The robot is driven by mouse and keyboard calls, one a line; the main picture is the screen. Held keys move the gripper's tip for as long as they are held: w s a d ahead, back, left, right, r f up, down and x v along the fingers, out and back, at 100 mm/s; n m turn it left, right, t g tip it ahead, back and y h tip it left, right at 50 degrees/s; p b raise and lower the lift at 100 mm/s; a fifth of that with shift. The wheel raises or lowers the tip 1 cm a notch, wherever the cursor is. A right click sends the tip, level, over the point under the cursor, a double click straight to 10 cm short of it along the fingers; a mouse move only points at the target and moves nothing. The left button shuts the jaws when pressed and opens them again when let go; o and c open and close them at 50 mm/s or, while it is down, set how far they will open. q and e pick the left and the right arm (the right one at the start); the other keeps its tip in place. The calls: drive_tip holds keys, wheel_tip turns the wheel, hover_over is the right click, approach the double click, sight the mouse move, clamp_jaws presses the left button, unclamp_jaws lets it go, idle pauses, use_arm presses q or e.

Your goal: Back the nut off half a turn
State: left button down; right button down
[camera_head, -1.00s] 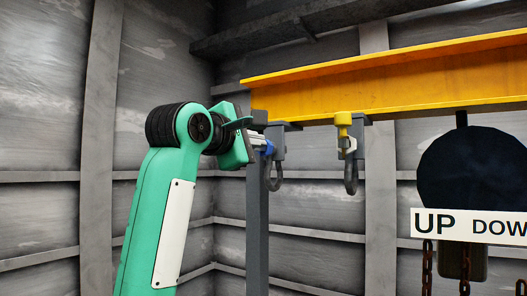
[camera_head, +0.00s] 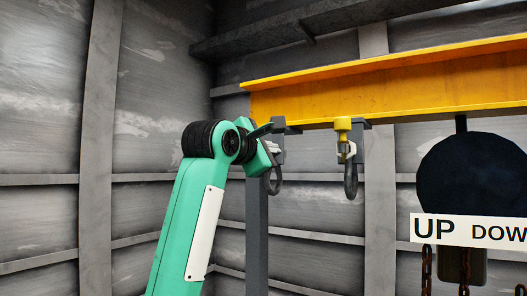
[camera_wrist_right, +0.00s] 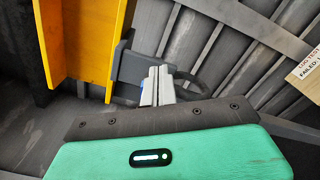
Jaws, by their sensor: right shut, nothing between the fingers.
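A grey beam clamp with a hanging shackle (camera_head: 275,182) is fixed under the left end of the yellow beam. It also shows in the right wrist view as a grey clamp (camera_wrist_right: 132,68). A small blue part (camera_wrist_right: 147,92) shows beside my fingers in that view; I cannot tell whether it is the nut. My right gripper (camera_wrist_right: 159,86) is shut and empty, its fingertips close to the clamp; touching or apart is unclear. A second clamp and shackle (camera_head: 351,178) with a yellow knob (camera_head: 343,124) hangs further right. My left gripper is not in view.
The yellow beam (camera_head: 400,86) runs overhead to the right. A dark round hoist body (camera_head: 470,172) hangs from it with an UP/DOWN sign (camera_head: 465,230) and rusty chains. A grey post (camera_head: 257,230) stands below the left clamp. Corrugated walls lie behind.

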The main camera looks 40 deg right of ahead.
drive_tip(key=shift+w, duration=0.35)
idle(0.9)
drive_tip(key=shift+w+a+r+p, duration=0.1)
drive_tip(key=shift+a+r+p, duration=0.05)
drive_tip(key=shift+r+p, duration=0.2)
drive_tip(key=shift+w+a+r+p, duration=0.1)
drive_tip(key=shift+w+r+p, duration=0.25)
drive_tip(key=shift+r, duration=0.25)
idle(0.6)
drive_tip(key=shift+w+r, duration=0.1)
drive_tip(key=shift+r, duration=0.2)
drive_tip(key=b+v, duration=0.2)
drive_tip(key=v, duration=0.4)
